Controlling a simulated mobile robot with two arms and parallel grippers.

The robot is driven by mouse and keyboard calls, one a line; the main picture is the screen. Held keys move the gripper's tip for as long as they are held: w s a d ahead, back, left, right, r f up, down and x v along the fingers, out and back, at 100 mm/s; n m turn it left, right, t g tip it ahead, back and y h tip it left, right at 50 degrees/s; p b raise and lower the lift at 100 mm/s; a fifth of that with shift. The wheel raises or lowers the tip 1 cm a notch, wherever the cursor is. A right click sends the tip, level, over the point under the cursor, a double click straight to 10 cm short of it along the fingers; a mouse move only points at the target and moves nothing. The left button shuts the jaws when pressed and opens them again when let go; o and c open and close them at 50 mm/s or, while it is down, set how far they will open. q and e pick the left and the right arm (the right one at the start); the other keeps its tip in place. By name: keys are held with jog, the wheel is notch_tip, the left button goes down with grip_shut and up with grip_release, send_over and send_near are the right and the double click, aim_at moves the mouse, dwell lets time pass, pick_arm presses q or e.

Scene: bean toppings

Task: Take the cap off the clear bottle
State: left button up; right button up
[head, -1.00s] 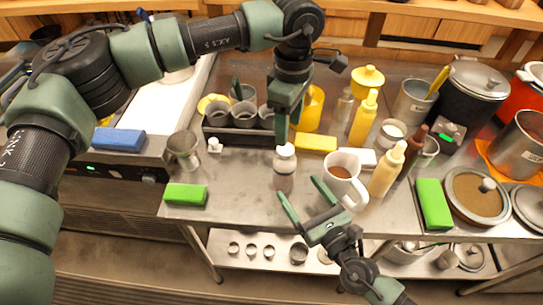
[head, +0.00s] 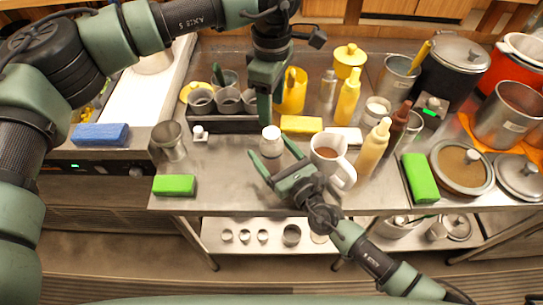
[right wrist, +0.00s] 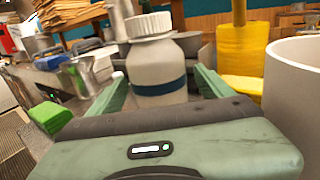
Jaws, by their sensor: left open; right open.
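The clear bottle (head: 271,146) stands upright on the steel counter, with its white ribbed cap on. In the right wrist view, the bottle (right wrist: 160,72) is pale with a dark blue band, and its cap (right wrist: 149,25) is above the fingers' height. My right gripper (head: 269,150) is open, with a finger on each side of the bottle's body. Whether the fingers touch it is unclear. My left gripper (head: 264,112) hangs down just behind and above the cap, open; its fingers overlap in the head view.
A white mug (head: 342,172) with brown contents stands close right of my right gripper. A dark rack of metal cups (head: 228,123) is behind left. A yellow block (head: 301,124), sauce bottles (head: 373,148) and a green sponge (head: 174,186) are nearby.

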aim_at(271, 133)
grip_shut()
pick_arm(q)
jog(key=m, duration=0.8)
jog(key=shift+m, duration=0.3)
jog(key=m, duration=0.9)
jog(key=shift+f+m, duration=0.3)
jog(key=shift+f, duration=3.7)
